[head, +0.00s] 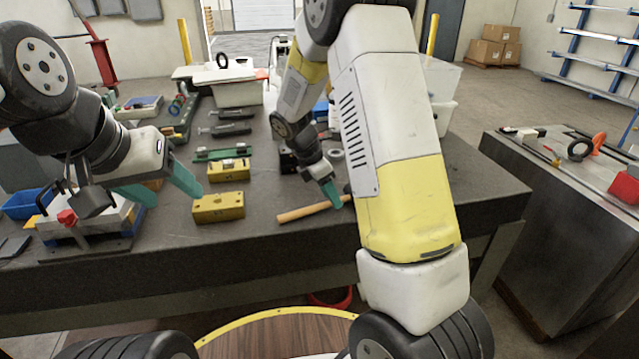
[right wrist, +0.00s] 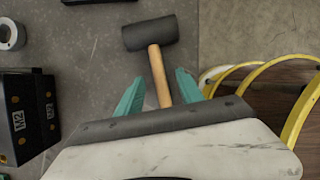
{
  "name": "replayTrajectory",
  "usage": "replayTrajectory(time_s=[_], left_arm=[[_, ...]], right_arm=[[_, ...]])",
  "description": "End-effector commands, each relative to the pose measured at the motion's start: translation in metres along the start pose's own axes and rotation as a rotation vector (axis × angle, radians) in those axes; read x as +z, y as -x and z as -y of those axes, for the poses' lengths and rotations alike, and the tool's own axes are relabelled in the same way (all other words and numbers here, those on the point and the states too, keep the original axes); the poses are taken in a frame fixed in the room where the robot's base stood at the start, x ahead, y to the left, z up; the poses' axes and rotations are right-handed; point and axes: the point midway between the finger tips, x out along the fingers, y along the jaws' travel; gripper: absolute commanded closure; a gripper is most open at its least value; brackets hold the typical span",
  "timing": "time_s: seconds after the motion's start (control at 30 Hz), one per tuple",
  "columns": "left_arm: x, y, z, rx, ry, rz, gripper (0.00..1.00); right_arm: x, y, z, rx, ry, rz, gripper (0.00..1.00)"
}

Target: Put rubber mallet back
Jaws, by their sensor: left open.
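The rubber mallet lies on the dark table; its wooden handle (head: 305,212) shows in the head view, while my right arm hides most of its head. In the right wrist view the black mallet head (right wrist: 150,32) and the handle (right wrist: 160,75) are clear. My right gripper (head: 335,197) is at the handle. In the right wrist view its teal fingers (right wrist: 158,88) stand apart on both sides of the handle, with gaps. My left gripper (head: 176,200) is open and empty above the table's left part, beside a yellow block.
Yellow blocks (head: 219,208) lie between my grippers. A black block marked M2 (right wrist: 28,115) and a metal ring (right wrist: 10,36) lie left in the right wrist view. A blue bin (head: 28,204) is at far left, a white bin (head: 237,93) at the back. A side bench (head: 560,215) stands right.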

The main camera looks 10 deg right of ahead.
Motion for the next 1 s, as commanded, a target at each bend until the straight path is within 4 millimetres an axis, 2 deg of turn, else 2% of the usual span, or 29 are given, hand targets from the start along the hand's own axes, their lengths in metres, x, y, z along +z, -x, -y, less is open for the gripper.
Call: replayTrajectory(time_s=[0.27, 0.37, 0.6, 0.8, 0.93, 1.0], left_arm=[[0.0, 0.0, 0.0, 0.0, 0.0, 0.0, 0.4], [0.0, 0.0, 0.0, 0.0, 0.0, 0.0, 0.4], [0.0, 0.0, 0.0, 0.0, 0.0, 0.0, 0.4], [0.0, 0.0, 0.0, 0.0, 0.0, 0.0, 0.4], [0.0, 0.0, 0.0, 0.0, 0.0, 0.0, 0.4], [0.0, 0.0, 0.0, 0.0, 0.0, 0.0, 0.4]], right_arm=[[0.0, 0.003, 0.0, 0.001, 0.0, -0.001, 0.56], [0.0, 0.015, -0.001, 0.002, 0.0, -0.001, 0.56], [0.0, 0.057, -0.001, 0.005, 0.0, -0.001, 0.56], [0.001, 0.077, 0.001, 0.004, -0.011, -0.005, 0.56], [0.008, 0.093, 0.015, 0.026, -0.116, -0.05, 0.56], [0.014, 0.106, 0.03, 0.048, -0.231, -0.1, 0.56]])
